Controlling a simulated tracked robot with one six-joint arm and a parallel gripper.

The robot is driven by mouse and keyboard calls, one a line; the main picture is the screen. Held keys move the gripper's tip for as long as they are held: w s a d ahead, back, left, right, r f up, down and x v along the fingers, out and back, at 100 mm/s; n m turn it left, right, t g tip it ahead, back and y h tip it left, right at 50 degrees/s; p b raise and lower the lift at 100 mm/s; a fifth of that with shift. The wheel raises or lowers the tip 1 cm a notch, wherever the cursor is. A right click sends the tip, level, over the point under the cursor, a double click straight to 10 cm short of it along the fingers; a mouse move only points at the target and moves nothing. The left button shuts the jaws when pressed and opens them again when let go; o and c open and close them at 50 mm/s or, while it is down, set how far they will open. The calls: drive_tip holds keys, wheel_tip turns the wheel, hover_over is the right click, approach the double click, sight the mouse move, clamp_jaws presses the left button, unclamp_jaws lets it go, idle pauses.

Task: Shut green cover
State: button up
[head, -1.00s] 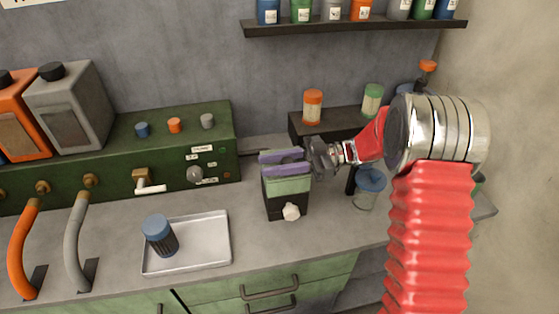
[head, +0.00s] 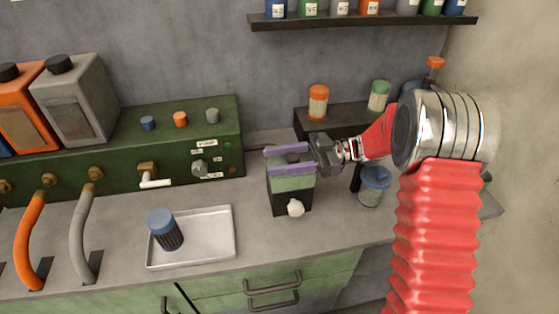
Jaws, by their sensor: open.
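A small dark box (head: 289,201) with a green cover (head: 293,184) stands on the grey counter, right of the metal tray. A white knob (head: 295,208) is on its front. My gripper (head: 268,161) reaches in from the right, with its two purple fingers open and lying across the top of the box. The fingers hide the upper part of the cover, so I cannot tell how far it is open or whether they touch it.
A metal tray (head: 215,240) holds a blue-capped jar (head: 165,229) at left. A blue-lidded jar (head: 372,187) stands right of the box, below my arm. A dark riser (head: 335,121) with jars is behind. A green console (head: 120,150) lines the wall.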

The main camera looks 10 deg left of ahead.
wheel_tip(320, 180, up, 10)
idle(0.6)
drive_tip(key=shift+s+f, duration=0.1)
drive_tip(key=s+d+f+m+t+h, duration=0.1)
drive_tip(key=s+d+m+t+h, duration=0.15)
drive_tip(key=s+m+h, duration=0.35)
drive_tip(key=s+d+f+m+t+h, duration=0.1)
drive_tip(key=s+d+m+h, duration=0.3)
drive_tip(key=s, duration=0.5)
drive_tip(key=s+d+m+t+h, duration=0.3)
drive_tip(key=d+m, duration=0.2)
drive_tip(key=d, duration=0.3)
drive_tip(key=s+d+f+m+t+h, duration=0.1)
drive_tip(key=s+d+m+t+h, duration=0.3)
drive_tip(key=d+m, duration=0.2)
drive_tip(key=shift+s+d+m, duration=0.15)
drive_tip(key=shift+d+m, duration=0.15)
drive_tip(key=shift+d, duration=0.55)
drive_tip(key=shift+c, duration=0.7)
